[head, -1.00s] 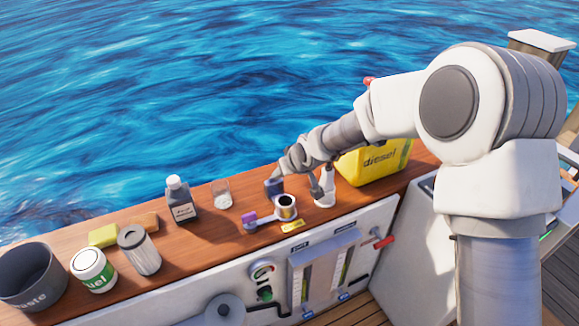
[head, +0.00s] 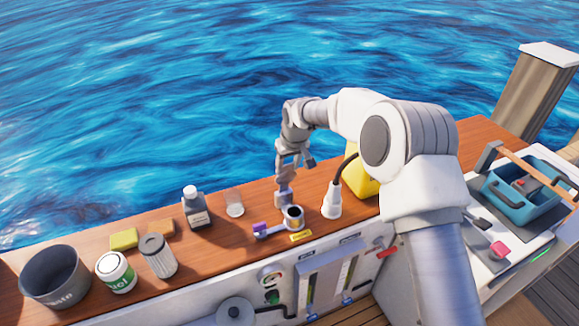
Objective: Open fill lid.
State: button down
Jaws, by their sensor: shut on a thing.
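The fill fitting (head: 293,217) is a round ring with a dark opening, set in the wooden counter. A short grey-blue bar with a purple tab (head: 260,229) reaches left from it. My gripper (head: 284,190) points down just behind the ring and is shut on a small grey piece (head: 284,201) there, which looks like the fill lid standing upright. The fingers cover part of it, so its exact tilt and hinge cannot be made out. The mouth of the ring shows uncovered from above.
A white nozzle with a black hose (head: 332,204) stands close right, before the yellow diesel can (head: 358,180). A glass (head: 234,204), dark bottle (head: 196,210), yellow sponge (head: 124,239), filter (head: 158,256), fuel tub (head: 116,272) and waste bin (head: 55,278) stand left. A blue toolbox (head: 523,191) is at right.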

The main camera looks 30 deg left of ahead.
jog(key=shift+a+f, duration=0.15)
jog(key=shift+f, duration=0.2)
jog(key=c, duration=0.8)
grip_release()
jog(key=o, duration=0.5)
jog(key=shift+w+f, duration=0.1)
jog(key=shift+r, duration=0.25)
jog(key=shift+r, duration=0.3)
jog(key=v, duration=1.6)
jog(key=shift+r, duration=0.3)
